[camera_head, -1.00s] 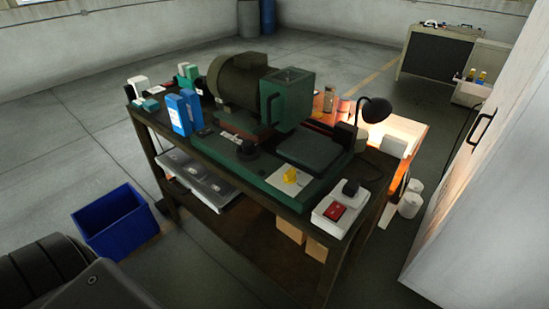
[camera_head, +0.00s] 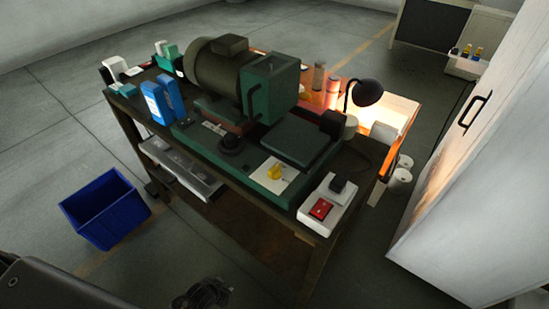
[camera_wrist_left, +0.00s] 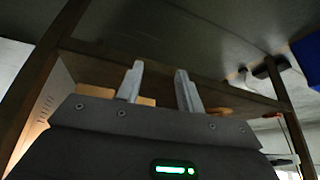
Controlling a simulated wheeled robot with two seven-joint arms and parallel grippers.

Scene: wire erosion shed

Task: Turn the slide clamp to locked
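A yellow knob (camera_head: 275,172) sits on a white plate (camera_head: 266,181) at the front of the green machine base; I take it for the slide clamp. Its marks are too small to read. A black round knob (camera_head: 233,144) sits further left on the same base. My left gripper (camera_head: 205,294) is low at the bottom edge of the head view, in front of and below the bench, well apart from the knob. In the left wrist view its two fingers (camera_wrist_left: 159,88) stand apart with nothing between them. My right gripper is not in view.
The bench (camera_head: 218,196) carries a motor-driven green machine (camera_head: 270,98), blue boxes (camera_head: 163,104), a lamp (camera_head: 367,93) and a white box with a red switch (camera_head: 321,209). A blue bin (camera_head: 104,209) stands on the floor at left. A pale cabinet (camera_head: 468,190) stands at right.

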